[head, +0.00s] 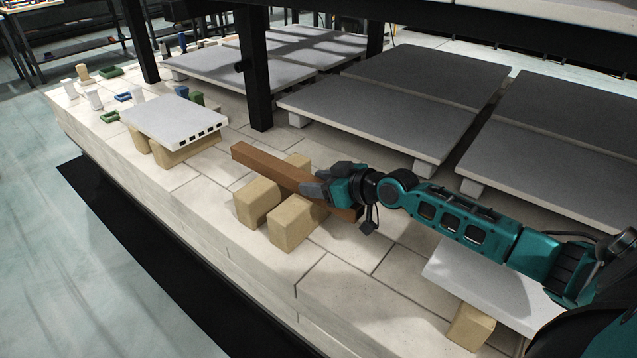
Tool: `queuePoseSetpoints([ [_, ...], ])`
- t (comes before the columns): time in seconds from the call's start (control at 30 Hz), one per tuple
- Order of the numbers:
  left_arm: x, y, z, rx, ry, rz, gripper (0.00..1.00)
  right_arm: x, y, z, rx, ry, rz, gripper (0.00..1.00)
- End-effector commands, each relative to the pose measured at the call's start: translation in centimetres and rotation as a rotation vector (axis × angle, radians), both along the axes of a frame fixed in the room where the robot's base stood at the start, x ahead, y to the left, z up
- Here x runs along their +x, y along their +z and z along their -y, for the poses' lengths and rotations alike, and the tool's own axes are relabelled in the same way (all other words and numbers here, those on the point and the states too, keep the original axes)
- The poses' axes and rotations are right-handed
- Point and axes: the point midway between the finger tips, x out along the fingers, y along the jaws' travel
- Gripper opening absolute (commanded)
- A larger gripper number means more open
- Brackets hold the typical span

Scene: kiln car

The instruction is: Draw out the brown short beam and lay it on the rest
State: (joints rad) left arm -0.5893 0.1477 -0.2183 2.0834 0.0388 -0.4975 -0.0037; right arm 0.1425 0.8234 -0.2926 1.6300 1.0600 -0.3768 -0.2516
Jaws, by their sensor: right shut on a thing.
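The brown short beam (272,169) runs slantwise across the middle of the head view. My right gripper (318,189) comes in from the right and is shut on the beam towards its right end, hiding part of it. The beam's left end is bare, and its right end shows just below the gripper. The beam crosses over tan blocks, a left one (257,202) and a right one (296,225), which look like the rest. I cannot tell whether it touches their tops. My left gripper is not in view.
A pale slotted slab (175,119) on tan blocks stands to the left, with small cups and coloured pieces behind it. Large grey slabs (380,112) lie behind. A black post (253,75) rises behind the beam. Another pale slab (485,282) stands at the lower right, below my arm.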

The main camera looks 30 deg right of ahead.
Motion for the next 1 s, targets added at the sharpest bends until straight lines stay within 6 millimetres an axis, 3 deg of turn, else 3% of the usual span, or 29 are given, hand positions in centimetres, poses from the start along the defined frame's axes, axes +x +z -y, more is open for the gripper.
queuePoseSetpoints([
  [0.27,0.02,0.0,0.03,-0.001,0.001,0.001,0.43,0.1,0.15,0.02,0.001,-0.001,0.006,0.0],
  [0.3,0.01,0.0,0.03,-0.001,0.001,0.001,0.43,0.09,0.13,0.02,0.001,-0.001,0.006,0.51],
  [0.57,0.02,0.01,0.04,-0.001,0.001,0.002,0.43,0.0,-0.07,0.0,0.0,0.0,0.0,0.75],
  [1.0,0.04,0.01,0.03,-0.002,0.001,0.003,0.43,-0.19,-0.57,-0.04,-0.001,0.001,-0.012,0.76],
])
